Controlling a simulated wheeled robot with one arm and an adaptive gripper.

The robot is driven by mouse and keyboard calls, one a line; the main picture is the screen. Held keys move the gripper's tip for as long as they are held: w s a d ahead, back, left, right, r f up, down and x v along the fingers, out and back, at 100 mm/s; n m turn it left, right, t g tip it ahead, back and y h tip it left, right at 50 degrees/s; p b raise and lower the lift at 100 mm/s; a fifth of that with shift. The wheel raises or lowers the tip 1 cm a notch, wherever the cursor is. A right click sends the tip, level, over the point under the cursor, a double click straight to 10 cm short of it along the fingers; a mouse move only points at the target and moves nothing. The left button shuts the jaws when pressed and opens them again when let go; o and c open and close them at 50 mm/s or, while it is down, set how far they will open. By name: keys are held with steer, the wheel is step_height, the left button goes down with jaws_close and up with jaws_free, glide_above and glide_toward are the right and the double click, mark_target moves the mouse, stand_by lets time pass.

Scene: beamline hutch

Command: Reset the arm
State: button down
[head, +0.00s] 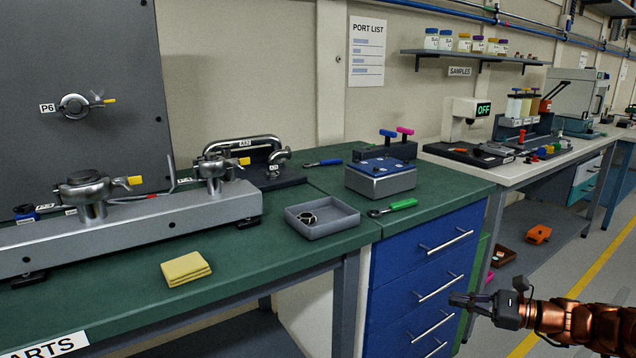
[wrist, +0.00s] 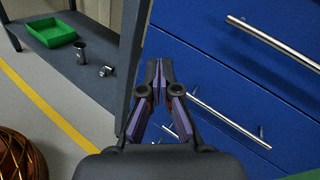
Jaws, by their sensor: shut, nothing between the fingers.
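My gripper (head: 462,299) is at the lower right of the head view, in front of the blue drawer cabinet (head: 396,275) and beyond the bench's front edge. My copper-coloured arm reaches in from the right edge. In the wrist view my gripper (wrist: 160,64) points at the blue drawer fronts (wrist: 210,75). Its fingers are together with nothing between them. It appears clear of the drawer handles (wrist: 228,117), though the exact gap cannot be told.
The green bench (head: 290,258) carries a grey tray (head: 322,227), a yellow cloth (head: 186,268), a green-handled tool (head: 392,207) and metal pipe fittings (head: 93,188). An orange object (head: 538,234) lies on a low shelf. Open floor with a yellow line (head: 603,262) lies right.

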steer(key=s+a+r+n+g+p, duration=0.3)
steer(key=a+r, duration=0.3)
steer(key=a, duration=0.1)
steer(key=s+a+r+n+g+p, duration=0.25)
steer(key=a+r+n, duration=0.2)
steer(key=a, duration=0.25)
steer(key=s+a+r+n+g+h+p, duration=0.45)
steer(key=s+a+r+p, duration=0.2)
steer(key=s+a, duration=0.4)
steer(key=s+r+n+g+h+p, duration=0.1)
steer(key=s+r+n+h+p, duration=0.15)
steer(key=s, duration=0.35)
steer(key=s+r+n+h+p, duration=0.2)
steer(key=s+p, duration=0.2)
steer(key=s, duration=0.2)
steer(key=s+d+r+n+h+p, duration=0.3)
steer(key=s+d+h+p, duration=0.3)
steer(key=s+d, duration=0.3)
steer(key=shift+s+r+n+t+p, duration=0.35)
steer(key=shift+s+r+t+p, duration=0.05)
steer(key=shift+s+r+p, duration=0.25)
steer(key=shift+d, duration=0.1)
